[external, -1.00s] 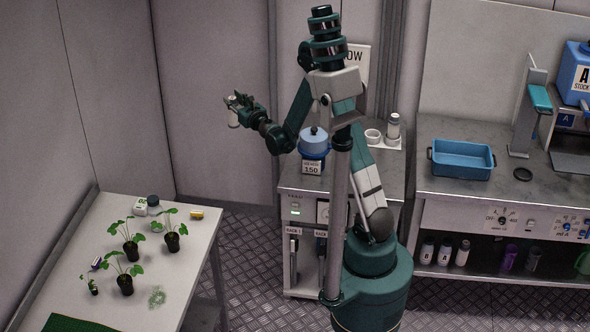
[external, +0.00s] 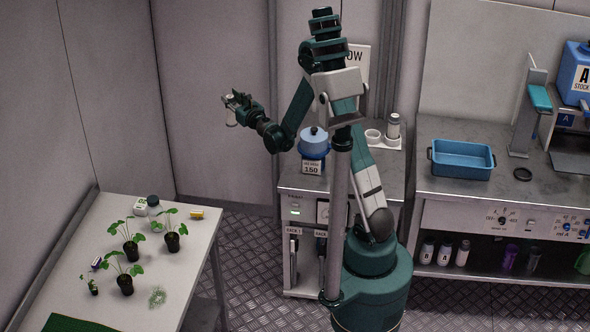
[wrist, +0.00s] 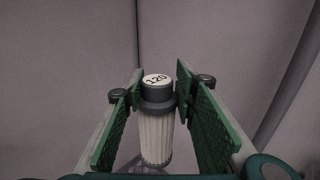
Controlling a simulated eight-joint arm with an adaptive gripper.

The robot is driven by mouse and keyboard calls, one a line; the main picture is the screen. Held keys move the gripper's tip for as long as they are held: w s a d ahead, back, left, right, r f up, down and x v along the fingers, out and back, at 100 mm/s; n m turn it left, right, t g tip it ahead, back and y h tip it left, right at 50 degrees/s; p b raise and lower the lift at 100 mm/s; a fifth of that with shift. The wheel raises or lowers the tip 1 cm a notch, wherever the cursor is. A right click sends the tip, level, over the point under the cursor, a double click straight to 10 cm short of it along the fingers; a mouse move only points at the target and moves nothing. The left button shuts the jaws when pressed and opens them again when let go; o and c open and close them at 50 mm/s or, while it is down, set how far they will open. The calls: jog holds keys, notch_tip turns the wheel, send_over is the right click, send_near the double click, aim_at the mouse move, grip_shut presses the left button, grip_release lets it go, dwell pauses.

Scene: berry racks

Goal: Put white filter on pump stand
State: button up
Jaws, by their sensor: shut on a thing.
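My gripper (external: 234,100) is shut on the white filter (wrist: 156,138), holding it upright in the air. In the wrist view the filter has a white ribbed body and a grey cap marked 120, between my green finger pads (wrist: 155,97). In the external view the filter (external: 231,117) hangs below my fingers, left of the cabinet and well above the floor. A blue lidded vessel (external: 313,140) on a base labelled 150 sits on the cabinet top. I cannot tell for sure which thing is the pump stand.
A white holder (external: 388,143) with a cup and a bottle sits at the cabinet's back right. A blue tray (external: 461,173) stands on the right bench (external: 440,133). Potted plants (external: 131,250) and small items stand on the left table (external: 190,270). Walls lie behind.

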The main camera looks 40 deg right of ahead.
jog(key=r, duration=0.4)
jog(key=shift+d+r, duration=0.25)
jog(key=s+d, duration=0.5)
jog(key=d, duration=0.8)
jog(key=s+d, duration=0.5)
jog(key=d, duration=0.7)
jog(key=s+d+b, duration=0.1)
jog(key=s+d, duration=1.9)
jog(key=s, duration=0.2)
jog(key=shift+s+d+f, duration=0.1)
jog(key=shift+d+f, duration=0.05)
jog(key=shift+f, duration=1.15)
jog(key=shift+s+d+f, duration=0.1)
jog(key=shift+f, duration=1.3)
